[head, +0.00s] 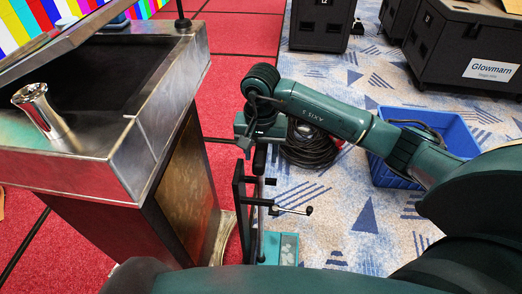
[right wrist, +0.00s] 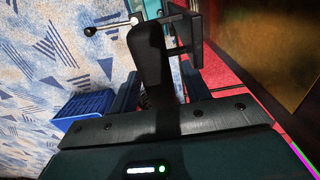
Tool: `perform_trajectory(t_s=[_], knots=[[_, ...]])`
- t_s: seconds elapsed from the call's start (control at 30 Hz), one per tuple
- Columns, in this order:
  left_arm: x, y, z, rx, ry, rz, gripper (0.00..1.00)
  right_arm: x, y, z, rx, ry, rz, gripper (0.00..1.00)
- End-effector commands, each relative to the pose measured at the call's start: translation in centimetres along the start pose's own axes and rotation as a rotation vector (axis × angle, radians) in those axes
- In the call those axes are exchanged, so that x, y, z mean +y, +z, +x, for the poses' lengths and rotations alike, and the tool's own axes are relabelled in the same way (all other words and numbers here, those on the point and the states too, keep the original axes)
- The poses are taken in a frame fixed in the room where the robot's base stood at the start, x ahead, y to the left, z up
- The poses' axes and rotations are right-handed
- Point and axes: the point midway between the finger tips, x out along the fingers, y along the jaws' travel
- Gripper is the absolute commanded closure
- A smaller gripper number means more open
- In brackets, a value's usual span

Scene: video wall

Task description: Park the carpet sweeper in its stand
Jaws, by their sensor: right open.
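The carpet sweeper stands upright on the floor in the head view, with a teal head (head: 279,248) and a thin shaft topped by a black grip (head: 260,158). The grip also shows large in the right wrist view (right wrist: 150,55). The stand, a black upright frame (head: 238,195) with a ball-ended lever (head: 295,210), is right beside the shaft; I cannot tell whether it holds it. My right gripper (head: 250,140) is open at the top of the grip. In the right wrist view, the grip runs between its fingers (right wrist: 155,88). My left gripper is out of view.
A metal-topped console (head: 90,175) with a chrome cup-like fitting (head: 42,110) stands close on the left. A coiled black cable (head: 308,148) and a blue crate (head: 395,172) lie behind my right arm. Black cases (head: 465,50) stand at the back right.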

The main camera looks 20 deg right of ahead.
Motion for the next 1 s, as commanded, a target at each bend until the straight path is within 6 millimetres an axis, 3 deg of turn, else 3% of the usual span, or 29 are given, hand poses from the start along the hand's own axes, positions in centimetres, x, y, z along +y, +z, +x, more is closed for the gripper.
perform_trajectory(t_s=[0.6,1.0], knots=[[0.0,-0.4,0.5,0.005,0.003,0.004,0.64,0.0,-0.1,-11.0,0.003,-0.002,0.000,0.53],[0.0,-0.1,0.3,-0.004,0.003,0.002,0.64,0.0,0.0,-12.2,0.000,0.000,0.001,0.53]])
